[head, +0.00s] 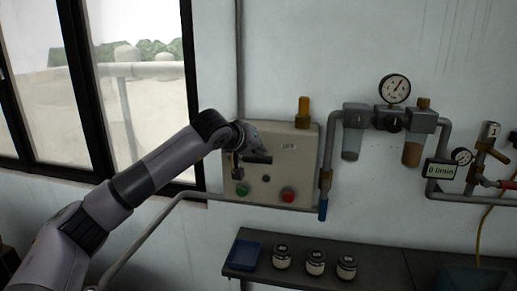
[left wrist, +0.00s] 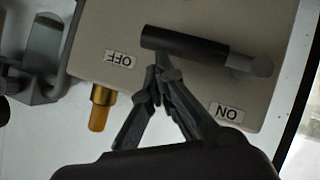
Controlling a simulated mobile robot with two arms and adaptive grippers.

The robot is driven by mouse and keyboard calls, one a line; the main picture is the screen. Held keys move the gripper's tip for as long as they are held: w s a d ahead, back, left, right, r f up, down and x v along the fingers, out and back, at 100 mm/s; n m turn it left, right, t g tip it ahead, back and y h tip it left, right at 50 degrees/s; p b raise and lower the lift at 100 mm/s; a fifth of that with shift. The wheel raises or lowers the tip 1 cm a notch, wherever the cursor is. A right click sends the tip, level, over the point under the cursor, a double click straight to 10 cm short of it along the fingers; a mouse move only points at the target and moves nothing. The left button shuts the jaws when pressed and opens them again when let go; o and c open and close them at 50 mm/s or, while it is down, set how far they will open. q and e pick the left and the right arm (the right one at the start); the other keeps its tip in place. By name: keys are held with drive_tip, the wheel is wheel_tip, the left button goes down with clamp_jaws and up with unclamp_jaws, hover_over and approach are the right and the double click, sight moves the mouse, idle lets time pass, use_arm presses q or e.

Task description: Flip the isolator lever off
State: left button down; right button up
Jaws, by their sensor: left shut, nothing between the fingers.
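The isolator lever shows in the left wrist view as a black handle (left wrist: 185,45) with a grey end (left wrist: 262,67), lying roughly crosswise on the beige box (left wrist: 255,20). That view is upside down. The OFF label (left wrist: 121,60) is near the handle's black end; the ON label (left wrist: 227,112) is below the grey end. In the head view the lever (head: 258,158) is a dark bar on the box (head: 265,190), partly behind my wrist. My left gripper (left wrist: 160,68) is shut and empty, its fingertips right beside the handle; contact cannot be told. My right gripper is not in view.
The box carries a green button (head: 242,190), a red button (head: 288,195) and an amber lamp (head: 303,112). Pipes with a gauge (head: 394,89) are to the right.

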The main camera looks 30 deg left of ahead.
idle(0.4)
use_arm(q)
drive_tip(key=s+d+r+b, duration=0.1)
drive_tip(key=s+d+r, duration=0.1)
drive_tip(key=s+r, duration=0.6)
drive_tip(key=shift+s+r, duration=0.4)
drive_tip(key=shift+r, duration=0.35)
